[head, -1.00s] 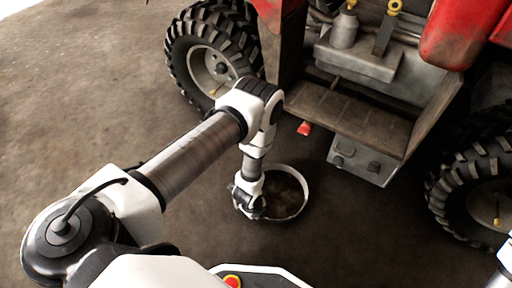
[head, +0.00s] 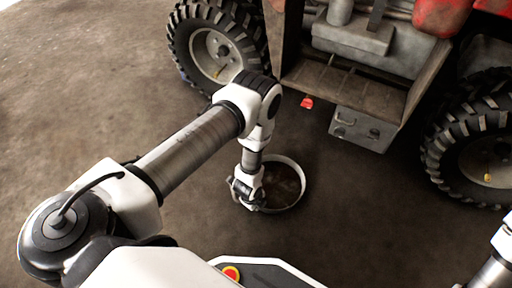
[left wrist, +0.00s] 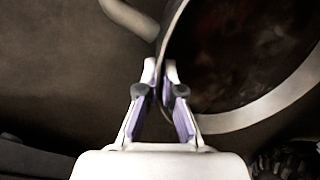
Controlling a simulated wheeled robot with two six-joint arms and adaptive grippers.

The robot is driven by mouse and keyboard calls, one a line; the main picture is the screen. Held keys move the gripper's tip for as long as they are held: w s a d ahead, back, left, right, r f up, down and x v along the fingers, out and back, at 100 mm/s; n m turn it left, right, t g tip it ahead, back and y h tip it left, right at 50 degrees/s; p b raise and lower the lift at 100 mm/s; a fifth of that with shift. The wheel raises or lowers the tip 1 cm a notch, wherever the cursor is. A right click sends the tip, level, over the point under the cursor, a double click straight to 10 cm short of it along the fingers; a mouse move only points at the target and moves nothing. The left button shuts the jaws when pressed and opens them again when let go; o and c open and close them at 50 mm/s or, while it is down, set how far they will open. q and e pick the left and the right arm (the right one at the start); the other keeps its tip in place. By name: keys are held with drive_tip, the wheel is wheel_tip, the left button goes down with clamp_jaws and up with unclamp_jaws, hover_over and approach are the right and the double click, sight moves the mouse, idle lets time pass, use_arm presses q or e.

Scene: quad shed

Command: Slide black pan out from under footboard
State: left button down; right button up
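The round pan (head: 300,173) lies on the floor in front of the quad, with a light rim and dark brown inside. In the head view it is clear of the footboard (head: 335,84), with bare floor between them. My left gripper (head: 252,203) is at the pan's near left edge, pointing down. In the left wrist view the fingers (left wrist: 161,75) stand close on both sides of the pan's rim (left wrist: 240,118) and look shut on it. Only part of my right arm shows at the lower right; its gripper is out of view.
A grey box (head: 365,130) hangs below the footboard. A small red object (head: 307,102) is beyond the pan. Treaded tyres stand at the left (head: 218,52) and right (head: 470,150). The floor left of and in front of the quad is open.

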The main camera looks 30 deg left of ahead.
use_arm(q)
drive_tip(key=c, duration=1.2)
unclamp_jaws()
drive_tip(key=shift+c, duration=0.2)
wheel_tip(320, 180, up, 12)
drive_tip(key=s, duration=0.2)
drive_tip(key=shift+s+a, duration=0.15)
drive_tip(key=shift+f, duration=0.15)
